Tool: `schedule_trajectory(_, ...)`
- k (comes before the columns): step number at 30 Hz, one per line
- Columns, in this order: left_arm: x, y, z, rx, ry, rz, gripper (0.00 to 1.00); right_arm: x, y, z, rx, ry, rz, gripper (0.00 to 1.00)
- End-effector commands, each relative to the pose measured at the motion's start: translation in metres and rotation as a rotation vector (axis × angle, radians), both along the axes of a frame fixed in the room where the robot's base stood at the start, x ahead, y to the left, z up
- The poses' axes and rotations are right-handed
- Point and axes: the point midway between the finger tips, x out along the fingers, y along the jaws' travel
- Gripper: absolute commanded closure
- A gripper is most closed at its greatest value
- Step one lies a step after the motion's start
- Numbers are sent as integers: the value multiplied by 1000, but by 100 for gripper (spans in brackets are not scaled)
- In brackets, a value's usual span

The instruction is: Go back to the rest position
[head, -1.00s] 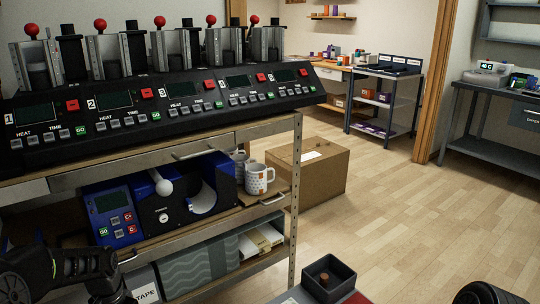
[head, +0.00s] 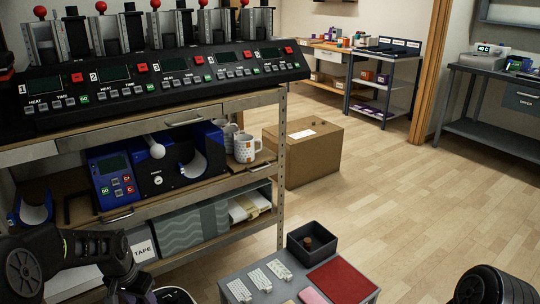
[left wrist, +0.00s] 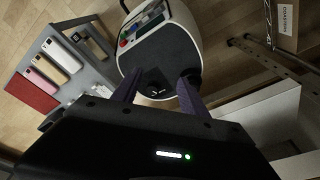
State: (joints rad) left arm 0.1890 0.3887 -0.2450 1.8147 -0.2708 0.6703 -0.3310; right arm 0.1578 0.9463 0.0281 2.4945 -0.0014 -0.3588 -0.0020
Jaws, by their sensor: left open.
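My left gripper (left wrist: 158,92) is open and empty in the left wrist view, with its two purple fingers spread apart. In the head view my left arm comes in at the lower left and its gripper is mostly cut off by the bottom edge. My right gripper is not in view; only a dark part of my right arm shows at the lower right. The blue mug press (head: 155,165) stands on the middle shelf, with its control box on its left. A patterned white mug (head: 246,148) stands on the board to its right, with another mug partly behind it.
The shelf unit's top holds a row of numbered presses (head: 150,80). A low grey cart (head: 235,277) with phone cases, a red pad (head: 342,281) and a dark bin (head: 312,240) stands near front centre. A cardboard box (head: 302,155) is on the floor. Open floor lies to the right.

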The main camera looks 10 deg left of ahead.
Motion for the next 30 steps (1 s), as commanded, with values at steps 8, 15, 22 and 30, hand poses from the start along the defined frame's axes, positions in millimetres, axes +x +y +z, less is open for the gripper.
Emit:
schedule_trajectory(8,14,-60,-48,-87,-127,88,49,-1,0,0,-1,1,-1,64)
schedule_trajectory(15,-24,-165,-125,-232,-159,189,49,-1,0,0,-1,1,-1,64)
schedule_trajectory(22,-123,-262,-181,-344,-61,257,49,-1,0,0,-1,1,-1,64)
schedule_trajectory(30,-228,-322,-205,-399,140,209,49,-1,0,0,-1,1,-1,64)
